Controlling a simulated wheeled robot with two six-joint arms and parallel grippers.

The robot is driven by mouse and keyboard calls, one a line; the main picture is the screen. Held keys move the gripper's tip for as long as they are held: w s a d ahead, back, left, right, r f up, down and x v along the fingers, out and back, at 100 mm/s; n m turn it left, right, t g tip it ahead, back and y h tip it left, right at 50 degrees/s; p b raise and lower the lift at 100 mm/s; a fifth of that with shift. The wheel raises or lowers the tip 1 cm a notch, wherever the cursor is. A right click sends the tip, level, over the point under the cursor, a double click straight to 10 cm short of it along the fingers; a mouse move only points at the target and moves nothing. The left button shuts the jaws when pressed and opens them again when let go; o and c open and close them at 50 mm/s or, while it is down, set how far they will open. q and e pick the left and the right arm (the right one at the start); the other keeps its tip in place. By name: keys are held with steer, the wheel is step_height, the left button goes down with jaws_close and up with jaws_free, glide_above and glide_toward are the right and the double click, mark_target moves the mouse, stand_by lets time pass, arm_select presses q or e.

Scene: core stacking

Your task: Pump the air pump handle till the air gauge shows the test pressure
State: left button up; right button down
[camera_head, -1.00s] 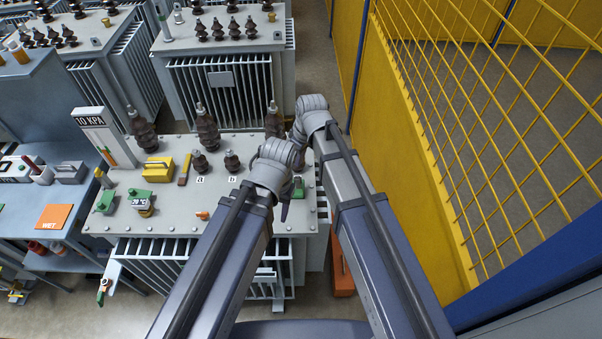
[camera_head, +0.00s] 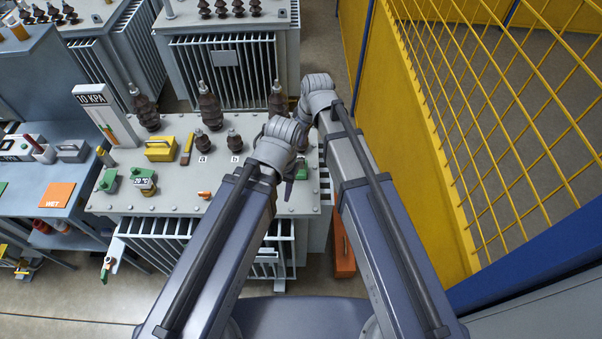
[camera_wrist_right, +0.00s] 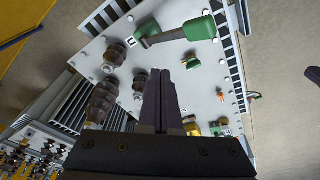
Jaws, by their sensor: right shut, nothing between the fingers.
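The air gauge is a tall white panel marked 10 KPA (camera_head: 91,99) at the left rear of the grey transformer lid (camera_head: 180,190). It has an orange and green strip; its level is too small to read. In the right wrist view a green grip on a dark bar (camera_wrist_right: 198,29) joins a green body (camera_wrist_right: 147,29) on the lid, which looks like the air pump. A green part at the lid's right (camera_head: 302,170) is partly hidden behind my arm. My right gripper (camera_wrist_right: 163,74) is shut and empty above the lid, apart from the green grip.
Dark bushings (camera_head: 210,108) stand along the back of the lid. A yellow case (camera_head: 160,150) and a small green device with a readout (camera_head: 144,180) sit further left. A blue bench (camera_head: 75,205) is at left. A yellow mesh fence (camera_head: 500,130) bounds the right.

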steer(key=b, duration=0.5)
glide_above(300, 169)
steer(key=f, duration=0.5)
steer(key=shift+s+d+f, duration=0.1)
steer(key=shift+d+f, duration=0.1)
steer(key=shift+d, duration=0.2)
stand_by(1.0)
steer(key=shift+s+f, duration=0.2)
steer(key=shift+f, duration=0.1)
